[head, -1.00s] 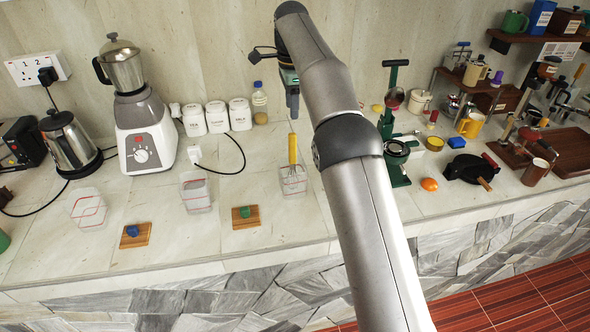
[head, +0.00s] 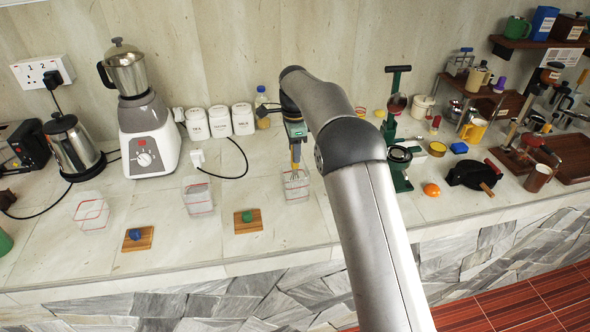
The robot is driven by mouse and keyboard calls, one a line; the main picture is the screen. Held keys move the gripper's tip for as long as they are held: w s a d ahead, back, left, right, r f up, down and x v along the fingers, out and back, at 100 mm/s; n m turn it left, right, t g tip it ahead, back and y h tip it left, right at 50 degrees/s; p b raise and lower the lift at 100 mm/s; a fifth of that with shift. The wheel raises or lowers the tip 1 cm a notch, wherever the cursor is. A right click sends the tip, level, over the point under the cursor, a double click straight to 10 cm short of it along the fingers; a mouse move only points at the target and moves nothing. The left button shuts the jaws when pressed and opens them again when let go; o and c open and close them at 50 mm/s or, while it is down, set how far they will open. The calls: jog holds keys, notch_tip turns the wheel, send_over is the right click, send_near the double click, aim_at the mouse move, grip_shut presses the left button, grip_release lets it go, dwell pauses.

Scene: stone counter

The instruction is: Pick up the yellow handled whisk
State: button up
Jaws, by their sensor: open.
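The yellow handled whisk (head: 296,153) stands upright in a clear container (head: 296,187) with red marks on the counter. Only a short part of its yellow handle shows, just below my gripper (head: 297,142). My gripper points down over the container, with its fingers at the handle's upper part. The jaws are open; the fingertips are small, and I cannot tell whether they touch the handle. The whisk's wire end is inside the container and hard to make out.
Two more clear containers (head: 198,196) (head: 91,213) and two small wooden boards (head: 247,221) (head: 137,238) with coloured blocks lie to the left. White canisters (head: 219,121) and a bottle (head: 262,108) stand behind. A green press (head: 397,172) stands close on the right.

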grip_shut()
